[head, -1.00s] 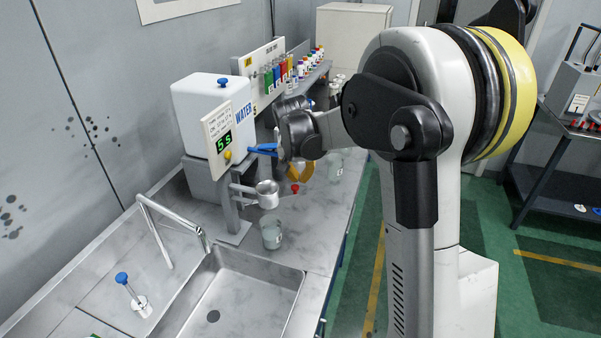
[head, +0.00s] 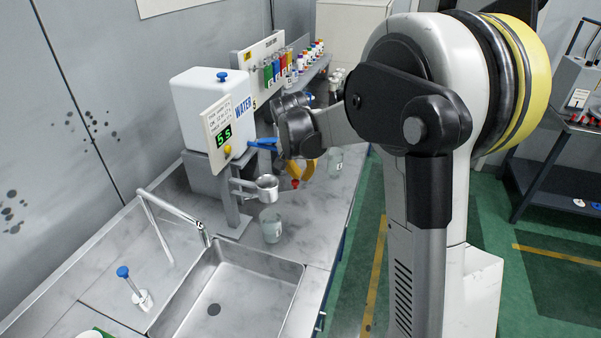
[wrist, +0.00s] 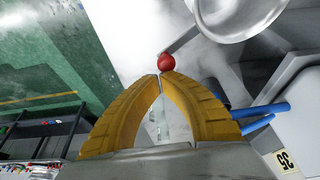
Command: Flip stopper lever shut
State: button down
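The stopper lever shows as a red ball knob (head: 295,184) to the right of a small metal cup (head: 267,188) held on a stand. In the wrist view, the red knob (wrist: 166,62) sits on a thin rod that runs toward the round metal cup (wrist: 232,14). My gripper (wrist: 160,77) has its two yellow fingers arched together, with the tips meeting right at the near side of the knob. The tips look very close to it or touching; I cannot tell which. Nothing shows between the fingers. In the head view, my gripper (head: 306,172) is just above the knob.
A white water tank (head: 212,108) with a display and a blue lever (head: 262,143) stands left of my gripper. A glass beaker (head: 271,226) is below the cup. The sink (head: 235,283) lies in front. Bottles (head: 285,66) line the shelf behind.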

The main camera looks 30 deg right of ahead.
jog(key=s+a+m+g+h, duration=0.1)
jog(key=s+a+m, duration=0.1)
jog(key=s+m, duration=0.2)
jog(key=s, duration=0.3)
jog(key=shift+a+m+g+p, duration=0.3)
jog(key=shift+a+m+p, duration=0.05)
jog(key=shift+m+p, duration=0.05)
jog(key=shift+w, duration=0.15)
jog(key=shift+w, duration=0.7)
jog(key=shift+d, duration=0.1)
notch_tip(320, 180, up, 10)
jog(key=p, duration=0.3)
